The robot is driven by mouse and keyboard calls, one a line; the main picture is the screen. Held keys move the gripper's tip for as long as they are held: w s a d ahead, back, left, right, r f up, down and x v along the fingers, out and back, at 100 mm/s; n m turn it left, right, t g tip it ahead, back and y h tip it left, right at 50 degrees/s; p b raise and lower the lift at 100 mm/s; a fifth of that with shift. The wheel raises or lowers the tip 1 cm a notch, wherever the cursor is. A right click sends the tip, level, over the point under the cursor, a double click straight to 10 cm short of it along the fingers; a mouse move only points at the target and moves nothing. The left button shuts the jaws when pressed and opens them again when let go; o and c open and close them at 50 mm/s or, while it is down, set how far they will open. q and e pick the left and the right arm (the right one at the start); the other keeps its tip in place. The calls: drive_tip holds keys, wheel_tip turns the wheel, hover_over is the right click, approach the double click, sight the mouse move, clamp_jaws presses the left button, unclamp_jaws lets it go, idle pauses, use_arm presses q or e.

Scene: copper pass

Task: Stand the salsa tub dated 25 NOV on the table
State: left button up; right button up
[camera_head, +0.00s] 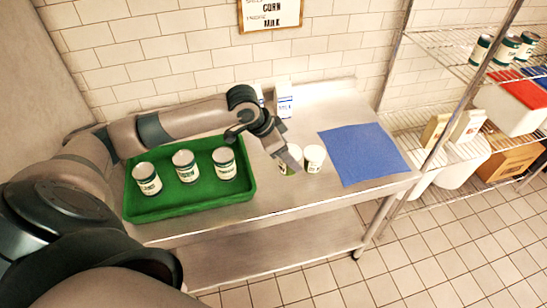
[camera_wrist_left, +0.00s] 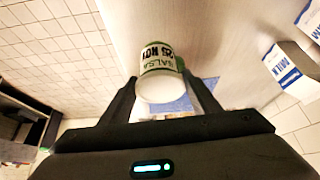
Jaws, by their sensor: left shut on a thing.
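The salsa tub (camera_wrist_left: 160,68), white with a green label reading SALSA and 25 NOV, sits between the fingers of my left gripper (camera_wrist_left: 160,100) in the left wrist view. My left gripper is shut on it. In the head view my left gripper (camera_head: 290,158) is over the middle of the steel table (camera_head: 290,195) and hides most of this tub. I cannot tell whether its base touches the table. A second white tub (camera_head: 315,156) stands on the table just to its right; its date is too small to read. My right gripper is not in view.
A green tray (camera_head: 190,203) with several cans (camera_head: 185,166) is left on the table. A blue mat (camera_head: 362,153) lies at the right. White cartons (camera_head: 284,98) stand at the back, one marked MILK (camera_wrist_left: 280,68). Wire shelving (camera_head: 440,115) is at the far right. The front table strip is clear.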

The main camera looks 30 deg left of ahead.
use_arm(q)
drive_tip(key=a+f+p, duration=0.1)
drive_tip(key=a+f, duration=0.2)
drive_tip(key=a, duration=0.2)
drive_tip(key=shift+w+a+f, duration=0.15)
drive_tip(key=shift+w+a, duration=0.2)
drive_tip(key=shift+w, duration=0.05)
drive_tip(key=shift+f+p, duration=0.9)
drive_tip(key=shift+f, duration=1.1)
drive_tip(key=o, duration=1.2)
drive_tip(key=shift+f, duration=0.1)
